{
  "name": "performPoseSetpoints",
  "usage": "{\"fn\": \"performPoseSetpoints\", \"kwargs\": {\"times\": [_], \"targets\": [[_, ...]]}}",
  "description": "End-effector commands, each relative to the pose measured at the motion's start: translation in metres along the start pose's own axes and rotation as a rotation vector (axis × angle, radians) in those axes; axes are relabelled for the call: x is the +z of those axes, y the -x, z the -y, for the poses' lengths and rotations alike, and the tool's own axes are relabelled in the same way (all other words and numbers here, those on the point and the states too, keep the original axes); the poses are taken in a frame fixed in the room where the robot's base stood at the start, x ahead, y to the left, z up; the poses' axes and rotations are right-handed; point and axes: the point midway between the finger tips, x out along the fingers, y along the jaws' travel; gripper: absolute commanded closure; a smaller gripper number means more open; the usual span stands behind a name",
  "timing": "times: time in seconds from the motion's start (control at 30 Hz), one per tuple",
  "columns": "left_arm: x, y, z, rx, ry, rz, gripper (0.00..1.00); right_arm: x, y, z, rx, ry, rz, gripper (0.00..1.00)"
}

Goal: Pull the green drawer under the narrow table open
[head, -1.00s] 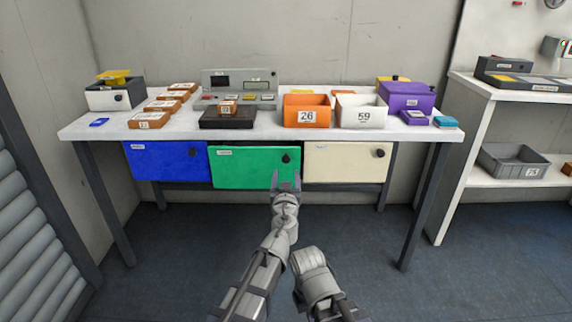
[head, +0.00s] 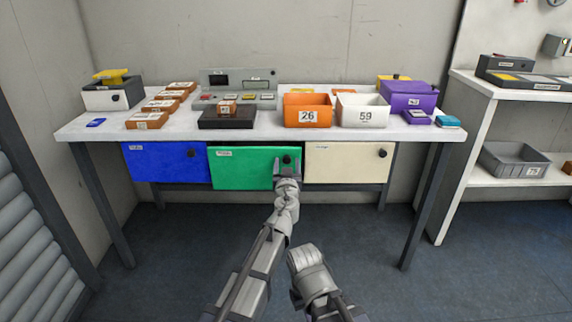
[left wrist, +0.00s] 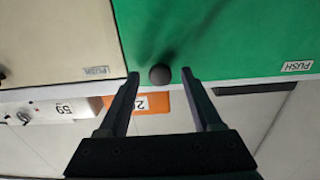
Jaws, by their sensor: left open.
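The green drawer (head: 240,169) is under the white narrow table (head: 270,133), between a blue drawer and a cream drawer. My left gripper (head: 287,160) is at the knob. In the left wrist view the green front (left wrist: 220,35) fills the upper right, and the knob (left wrist: 160,74) lies between the tips of my open left gripper (left wrist: 160,76), with a gap on both sides. My right gripper is not visible; only part of that arm shows in the head view.
The blue drawer (head: 165,163) and cream drawer (head: 345,163) flank the green one. On the tabletop are an orange bin (head: 307,111), a white bin (head: 362,112), a purple box (head: 408,97) and several small brown boxes. The floor before the table is clear.

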Motion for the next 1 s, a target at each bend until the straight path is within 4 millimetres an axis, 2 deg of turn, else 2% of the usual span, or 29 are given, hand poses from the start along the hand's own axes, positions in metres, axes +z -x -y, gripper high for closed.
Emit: {"fn": "performPoseSetpoints", "kwargs": {"times": [0.07,0.63,1.0], "targets": [[0.0000,0.0002,0.0002,0.000,0.000,0.000,0.36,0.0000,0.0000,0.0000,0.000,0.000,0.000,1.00],[0.0000,0.0003,-0.0001,0.000,0.000,0.000,1.00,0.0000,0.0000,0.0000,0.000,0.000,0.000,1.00],[0.0000,0.0003,-0.0003,0.001,0.000,0.000,1.00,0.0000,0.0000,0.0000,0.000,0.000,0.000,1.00]]}}
